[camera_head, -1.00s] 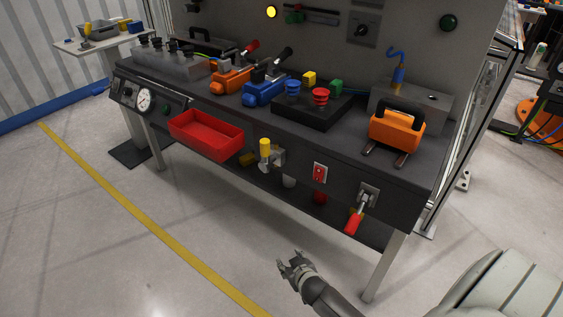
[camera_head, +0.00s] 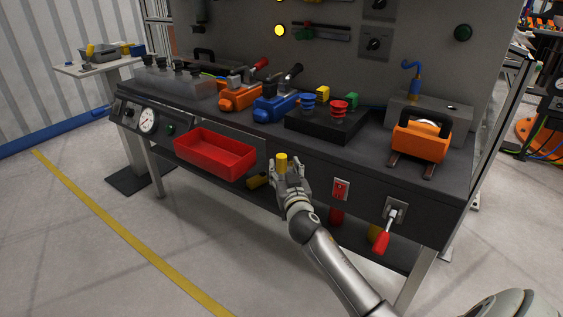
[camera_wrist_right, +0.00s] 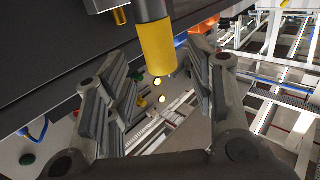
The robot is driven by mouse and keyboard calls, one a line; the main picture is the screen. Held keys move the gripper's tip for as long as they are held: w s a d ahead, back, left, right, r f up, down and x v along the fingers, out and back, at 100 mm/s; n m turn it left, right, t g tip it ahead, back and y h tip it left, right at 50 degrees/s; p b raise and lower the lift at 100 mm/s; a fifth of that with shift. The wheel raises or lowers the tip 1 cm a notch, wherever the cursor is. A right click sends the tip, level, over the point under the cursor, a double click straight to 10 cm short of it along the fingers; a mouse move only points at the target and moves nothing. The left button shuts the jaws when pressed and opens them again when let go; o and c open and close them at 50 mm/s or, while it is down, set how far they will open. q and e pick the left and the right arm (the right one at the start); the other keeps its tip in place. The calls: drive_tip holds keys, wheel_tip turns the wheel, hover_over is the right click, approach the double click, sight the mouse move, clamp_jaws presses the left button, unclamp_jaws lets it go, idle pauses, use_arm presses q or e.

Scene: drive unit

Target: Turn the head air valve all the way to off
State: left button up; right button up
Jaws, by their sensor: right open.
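A valve with a yellow handle (camera_head: 281,160) is on the front face of the bench, between the red tray and the red switch. Its body is mostly hidden behind my right gripper in the head view. My right gripper (camera_head: 289,174) is open right at the handle. In the right wrist view the yellow handle (camera_wrist_right: 157,48) stands between the two spread fingers of my right gripper (camera_wrist_right: 158,75), with gaps on both sides. I see no label, so I cannot tell its marked position. My left gripper is not in view.
A red tray (camera_head: 214,155) hangs on the bench front to the left. A red switch (camera_head: 341,189) and a red-handled lever (camera_head: 382,241) are to the right. Vises, red and blue knobs and an orange device (camera_head: 420,141) stand on the bench top (camera_head: 362,150). The floor in front is clear.

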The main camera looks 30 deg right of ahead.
sight(283, 163)
drive_tip(key=x, duration=0.4)
drive_tip(key=shift+w, duration=0.2)
drive_tip(key=shift+w+d, duration=0.15)
drive_tip(key=shift+w, duration=0.2)
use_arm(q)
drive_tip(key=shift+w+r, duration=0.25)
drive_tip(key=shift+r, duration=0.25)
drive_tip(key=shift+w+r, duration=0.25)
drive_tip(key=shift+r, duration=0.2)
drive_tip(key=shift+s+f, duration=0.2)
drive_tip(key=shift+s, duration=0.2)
use_arm(e)
clamp_jaws()
